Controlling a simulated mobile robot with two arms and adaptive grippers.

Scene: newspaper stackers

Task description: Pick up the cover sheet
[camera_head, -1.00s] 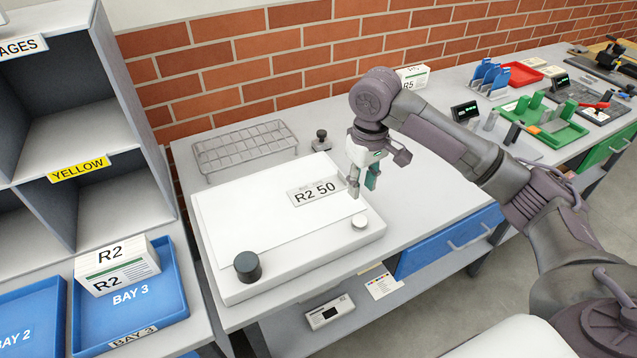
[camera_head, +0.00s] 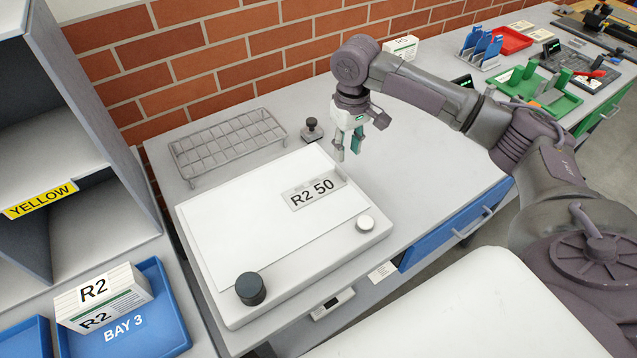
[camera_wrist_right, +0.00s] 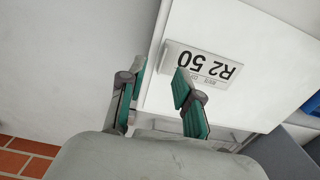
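A white sheet (camera_head: 245,225) lies flat on the pale board (camera_head: 300,268) on the table, with a grey label (camera_head: 314,192) reading "R2 50" at its upper right. I take it for the cover sheet. My right gripper (camera_head: 347,152) hangs above the board's far right corner, apart from the sheet, fingers pointing down. In the right wrist view its two green-padded fingers (camera_wrist_right: 158,98) are spread with nothing between them, and the sheet (camera_wrist_right: 240,50) and label (camera_wrist_right: 202,66) show beyond them. My left gripper is not in view.
A dark knob (camera_head: 250,288) and a small pale knob (camera_head: 365,223) stand on the board's front part. A wire rack (camera_head: 228,145) and a stamp-like tool (camera_head: 312,131) stand behind. A blue tray (camera_head: 165,318) holds R2 bundles (camera_head: 100,297) at left.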

